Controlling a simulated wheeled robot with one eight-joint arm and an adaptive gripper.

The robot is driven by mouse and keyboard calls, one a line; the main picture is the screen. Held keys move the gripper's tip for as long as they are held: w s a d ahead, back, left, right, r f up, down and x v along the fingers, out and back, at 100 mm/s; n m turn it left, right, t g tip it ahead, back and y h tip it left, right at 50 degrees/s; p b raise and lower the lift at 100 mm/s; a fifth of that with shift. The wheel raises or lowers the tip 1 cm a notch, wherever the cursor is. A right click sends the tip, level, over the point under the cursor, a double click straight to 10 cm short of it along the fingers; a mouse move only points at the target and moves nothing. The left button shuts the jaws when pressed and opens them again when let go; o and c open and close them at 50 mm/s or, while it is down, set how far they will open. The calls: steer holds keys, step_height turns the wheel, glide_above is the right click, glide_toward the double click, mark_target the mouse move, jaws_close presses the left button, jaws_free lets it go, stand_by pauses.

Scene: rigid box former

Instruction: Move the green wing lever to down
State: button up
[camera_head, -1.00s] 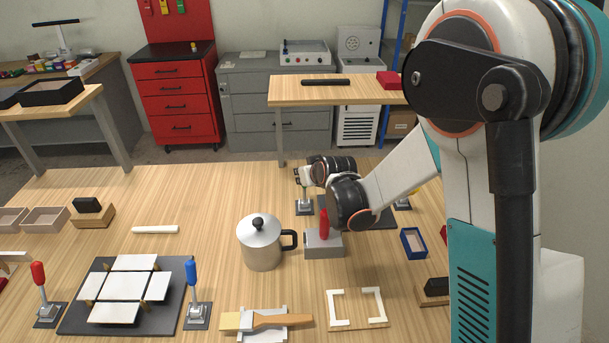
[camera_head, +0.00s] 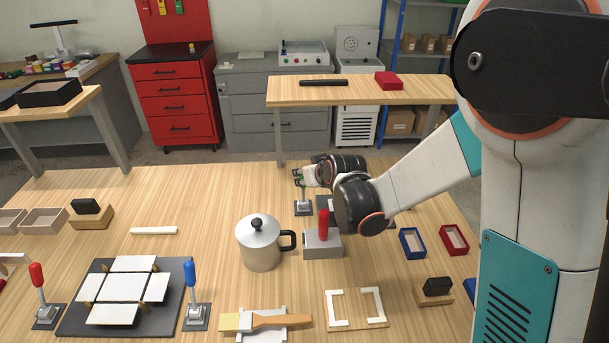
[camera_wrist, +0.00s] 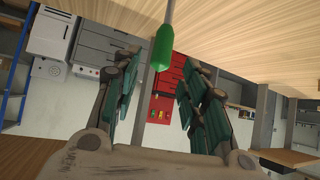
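The green wing lever (camera_wrist: 162,50) hangs into the wrist view from the top, its green grip between my two fingers. In the head view the lever (camera_head: 303,192) stands on a grey base (camera_head: 303,208) behind the moka pot, mostly hidden by my gripper. My gripper (camera_wrist: 161,62) is open, with a visible gap between each finger and the grip. In the head view my gripper (camera_head: 298,177) is at the top of the lever. Contact cannot be told.
A moka pot (camera_head: 260,245) and a grey block with a red handle (camera_head: 323,240) stand in front of my forearm. Blue (camera_head: 412,243) and red (camera_head: 454,240) trays lie to the right. Red (camera_head: 38,278) and blue (camera_head: 191,275) levers flank a dark plate at front left.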

steer(key=v, duration=0.7)
stand_by(0.3)
steer(key=w+a+r+g+h+p, duration=0.3)
steer(key=w+r+g+p, duration=0.4)
steer(key=w+g+p, duration=0.25)
steer(key=b, duration=0.3)
glide_above(303, 189)
steer(key=w, duration=0.1)
step_height(303, 189, down, 14)
steer(key=shift+w+r, duration=0.1)
jaws_close()
